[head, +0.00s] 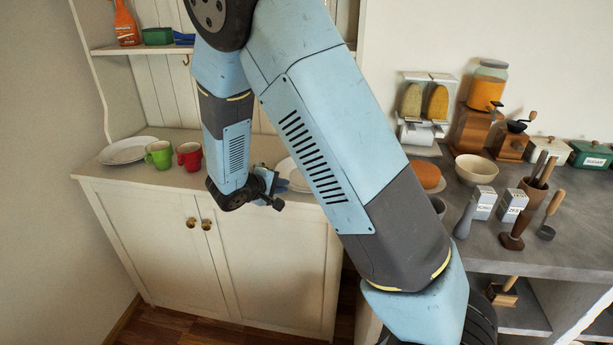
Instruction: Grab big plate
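A white plate (127,150) lies on the left end of the white cabinet top, beside a green mug. A second white plate (291,168) lies further right on the same top, partly hidden behind my arm. I cannot tell which of the two is bigger. My gripper (277,194) is over the front edge of the cabinet top, just in front of the second plate. Its fingers are small and partly hidden, so I cannot tell whether they are open or touch the plate.
A green mug (159,154) and a red mug (190,156) stand left of my gripper. The grey counter (480,230) on the right holds a bowl (476,169), jars, grinders and utensils. Shelves (140,49) rise behind the cabinet top.

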